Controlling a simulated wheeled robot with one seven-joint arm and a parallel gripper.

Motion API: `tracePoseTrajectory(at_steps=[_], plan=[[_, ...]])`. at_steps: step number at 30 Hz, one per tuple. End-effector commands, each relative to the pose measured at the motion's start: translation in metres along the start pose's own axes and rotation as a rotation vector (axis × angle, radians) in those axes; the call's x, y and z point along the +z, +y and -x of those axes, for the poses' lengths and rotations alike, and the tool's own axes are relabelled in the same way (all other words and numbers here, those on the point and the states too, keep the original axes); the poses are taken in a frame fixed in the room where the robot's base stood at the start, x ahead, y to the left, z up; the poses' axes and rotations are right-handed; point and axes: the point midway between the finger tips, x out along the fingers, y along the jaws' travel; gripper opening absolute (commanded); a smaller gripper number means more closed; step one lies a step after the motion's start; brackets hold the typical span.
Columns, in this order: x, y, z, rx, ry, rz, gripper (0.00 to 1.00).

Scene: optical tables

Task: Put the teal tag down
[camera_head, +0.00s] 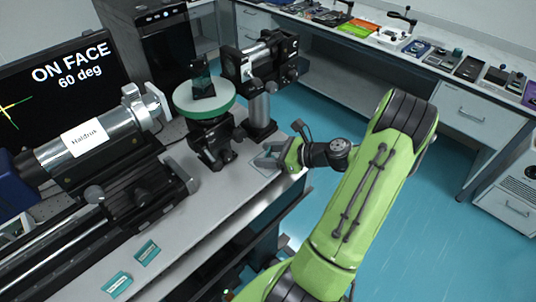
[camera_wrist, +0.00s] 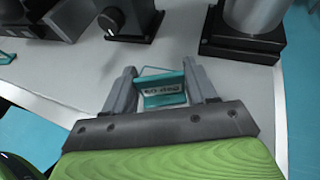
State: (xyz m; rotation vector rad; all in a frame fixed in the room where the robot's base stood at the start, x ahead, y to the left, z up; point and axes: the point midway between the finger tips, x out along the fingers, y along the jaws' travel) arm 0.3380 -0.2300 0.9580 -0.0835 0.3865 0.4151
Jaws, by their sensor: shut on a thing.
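My gripper (camera_head: 268,160) is over the right edge of the grey table top, near the round green-rimmed stage. In the wrist view my gripper (camera_wrist: 162,88) has its two fingers on either side of the teal tag (camera_wrist: 164,88), shut on it. The tag is a small folded plate with a pale label whose lettering is upside down in this view. It is at or just above the bare table surface; I cannot tell whether it touches. In the head view the tag is too small and hidden to make out clearly.
Two other teal tags (camera_head: 118,285) (camera_head: 147,250) stand on the table's front left. The green-rimmed stage (camera_head: 204,98) carries a dark glass prism (camera_head: 202,80). A silver tube (camera_head: 95,135) and a monitor (camera_head: 60,85) stand at left. Bare table top (camera_head: 225,190) lies in front of the stage.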

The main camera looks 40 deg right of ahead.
Motion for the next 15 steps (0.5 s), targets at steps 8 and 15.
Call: tracePoseTrajectory(at_steps=[8, 15], plan=[[-0.0014, -0.0001, -0.0005, 0.0, 0.0, 0.0, 0.82], [0.0001, -0.0001, 0.0001, 0.0, 0.0, 0.001, 0.82]])
